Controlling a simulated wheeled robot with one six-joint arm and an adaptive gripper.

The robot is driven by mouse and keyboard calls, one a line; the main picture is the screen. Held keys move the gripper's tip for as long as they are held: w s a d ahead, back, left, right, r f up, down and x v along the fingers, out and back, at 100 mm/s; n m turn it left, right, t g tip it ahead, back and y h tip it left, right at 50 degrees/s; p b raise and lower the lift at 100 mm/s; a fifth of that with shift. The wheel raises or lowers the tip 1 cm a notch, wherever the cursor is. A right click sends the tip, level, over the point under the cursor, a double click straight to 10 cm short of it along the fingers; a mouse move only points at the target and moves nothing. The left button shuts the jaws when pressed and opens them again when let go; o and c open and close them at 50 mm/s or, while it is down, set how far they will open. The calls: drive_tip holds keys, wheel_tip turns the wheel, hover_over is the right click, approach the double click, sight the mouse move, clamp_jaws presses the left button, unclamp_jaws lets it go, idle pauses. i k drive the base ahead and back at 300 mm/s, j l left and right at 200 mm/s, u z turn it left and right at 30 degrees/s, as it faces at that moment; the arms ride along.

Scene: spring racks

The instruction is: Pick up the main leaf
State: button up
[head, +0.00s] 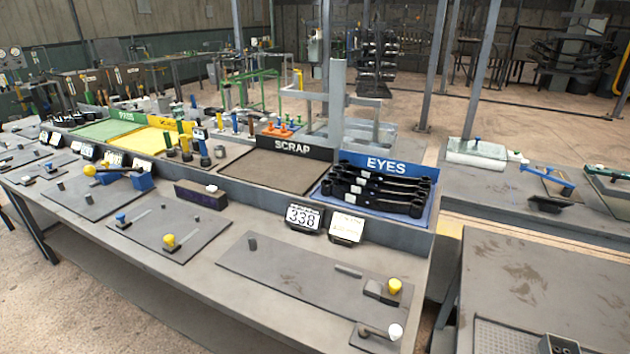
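Several black leaf-shaped parts (378,188) lie stacked side by side in the blue tray (352,211) marked EYES, at the right end of the long grey bench. They are long and dark with rounded ends, and small white tags show near their left ends. I cannot tell which one is the main leaf. My gripper is not in view.
The bin marked SCRAP (265,173) looks empty. In front stand a 338 display (303,218), a white label stand (346,228) and a flat plate (300,272) with a yellow-knobbed clamp (385,290). A darker table (540,280) stands at the right, across a narrow gap.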

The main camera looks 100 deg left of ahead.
sight(415, 210)
drive_tip(key=u, duration=2.45)
